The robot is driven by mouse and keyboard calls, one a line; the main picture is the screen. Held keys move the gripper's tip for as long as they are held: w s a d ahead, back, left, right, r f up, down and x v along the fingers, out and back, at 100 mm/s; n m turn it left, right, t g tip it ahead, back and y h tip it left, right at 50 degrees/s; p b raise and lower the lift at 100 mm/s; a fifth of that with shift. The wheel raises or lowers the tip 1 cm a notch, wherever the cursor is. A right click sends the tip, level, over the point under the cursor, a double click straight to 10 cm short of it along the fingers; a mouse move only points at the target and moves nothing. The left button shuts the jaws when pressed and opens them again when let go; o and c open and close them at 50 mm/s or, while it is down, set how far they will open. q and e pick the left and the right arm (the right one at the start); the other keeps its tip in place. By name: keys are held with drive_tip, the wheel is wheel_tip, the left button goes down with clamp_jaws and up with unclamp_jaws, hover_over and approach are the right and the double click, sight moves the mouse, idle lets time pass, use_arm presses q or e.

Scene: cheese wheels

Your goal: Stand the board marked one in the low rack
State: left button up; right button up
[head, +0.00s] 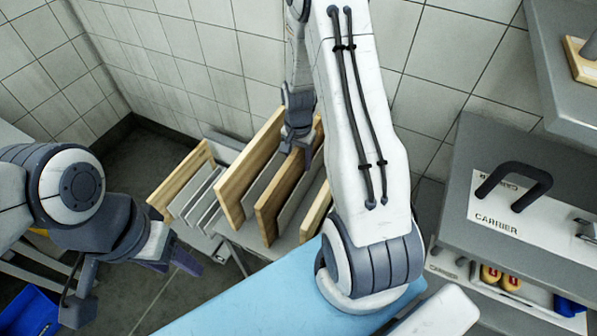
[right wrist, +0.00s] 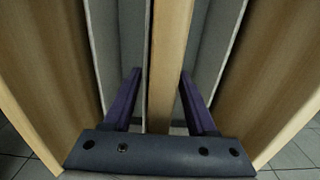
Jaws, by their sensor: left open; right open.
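Several wooden boards stand on edge in a rack behind the blue surface, with grey panels between them. One pale board (head: 246,168) is to the left in the head view, and another (head: 276,196) is nearer the middle. My right gripper (head: 299,151) is among their top edges. In the right wrist view its open fingers straddle the edge of a wooden board (right wrist: 171,62), with gaps at both sides. No number mark is visible on any board. A lower rack with grey dividers (head: 200,196) stands to the left. My left gripper (head: 178,262) is open and empty in front of it.
A blue surface (head: 235,303) lies in front. A blue bin (head: 28,312) is at the lower left. Tiled walls close off the back.

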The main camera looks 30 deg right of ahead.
drive_tip(key=shift+f, duration=0.1)
clamp_jaws()
idle(1.3)
